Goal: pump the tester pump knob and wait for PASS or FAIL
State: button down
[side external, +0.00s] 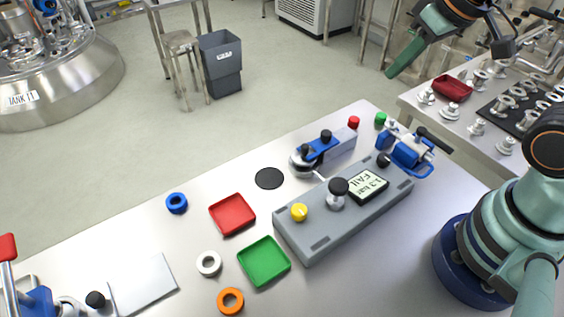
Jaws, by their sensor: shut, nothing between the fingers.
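The tester is a grey box (300,243) on the table right of centre. Its pump knob (338,187) is a black ball on a silver stem, standing upright. Its display (368,186) reads FAIL with a pressure in bar, seemingly 1.2. A yellow button (299,212) sits at its left end. My gripper (392,72) is at the top right, raised well above and away from the knob. Its green fingers are shut and empty, pointing down to the left.
A blue clamp fixture (322,149) stands behind the tester and a blue valve (405,150) at its right end. A red tray (232,214), a green tray (264,261) and blue, white and orange rings lie to the left. A side table (452,119) holds metal fittings.

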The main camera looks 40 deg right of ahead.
jog(key=shift+d+r, duration=0.25)
jog(key=shift+d, duration=0.4)
jog(key=c, duration=1.5)
grip_release()
jog(key=shift+c, duration=0.2)
